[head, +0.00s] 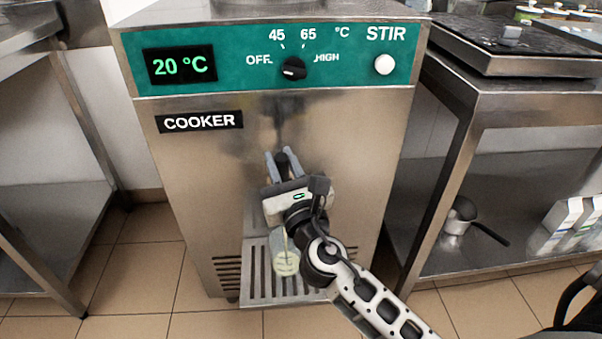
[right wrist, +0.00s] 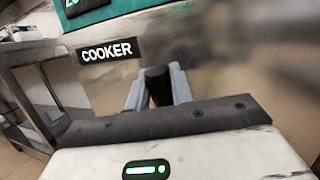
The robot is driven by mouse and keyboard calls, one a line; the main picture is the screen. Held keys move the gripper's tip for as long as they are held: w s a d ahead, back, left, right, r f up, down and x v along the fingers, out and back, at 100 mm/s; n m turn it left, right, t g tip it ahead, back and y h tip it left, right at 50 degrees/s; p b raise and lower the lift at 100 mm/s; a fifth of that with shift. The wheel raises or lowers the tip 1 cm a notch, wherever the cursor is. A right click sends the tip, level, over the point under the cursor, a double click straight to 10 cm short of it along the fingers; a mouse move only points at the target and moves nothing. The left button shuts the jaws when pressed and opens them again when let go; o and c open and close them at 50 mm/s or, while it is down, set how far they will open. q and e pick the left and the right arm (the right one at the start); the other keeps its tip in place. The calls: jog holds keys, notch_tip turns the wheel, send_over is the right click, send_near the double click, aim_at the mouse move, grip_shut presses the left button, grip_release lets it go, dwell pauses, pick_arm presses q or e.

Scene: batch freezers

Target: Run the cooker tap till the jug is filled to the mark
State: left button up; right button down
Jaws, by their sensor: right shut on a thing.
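The cooker (head: 190,160) is a steel cabinet with a teal panel reading 20 °C. My right gripper (head: 283,158) is at its front, shut on the black tap handle (head: 282,166). In the right wrist view the grey fingers stand either side of the dark handle (right wrist: 157,84). The jug (head: 286,264) stands below on the drip tray (head: 258,288), partly hidden by my right arm. It looks clear with pale yellowish contents. A thin pale stream seems to run down into it. I cannot make out the mark or the exact level. My left gripper is not in view.
The dial (head: 293,69) and STIR button (head: 384,64) are on the panel. A steel table (head: 530,100) stands at right, with a saucepan (head: 460,215) and cartons (head: 570,220) on its lower shelf. Another steel table (head: 55,200) is at left. Tiled floor shows between.

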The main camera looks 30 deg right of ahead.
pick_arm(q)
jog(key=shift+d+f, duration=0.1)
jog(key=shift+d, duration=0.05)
pick_arm(e)
jog(key=c, duration=1.3)
grip_release()
jog(key=shift+o, duration=0.2)
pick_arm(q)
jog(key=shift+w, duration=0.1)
pick_arm(e)
jog(key=shift+s, duration=0.1)
jog(key=shift+s+f, duration=0.2)
jog(key=shift+s, duration=0.1)
pick_arm(q)
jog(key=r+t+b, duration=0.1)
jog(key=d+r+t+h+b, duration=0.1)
jog(key=b, duration=0.1)
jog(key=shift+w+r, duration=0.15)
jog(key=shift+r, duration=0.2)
pick_arm(e)
jog(key=v, duration=1.5)
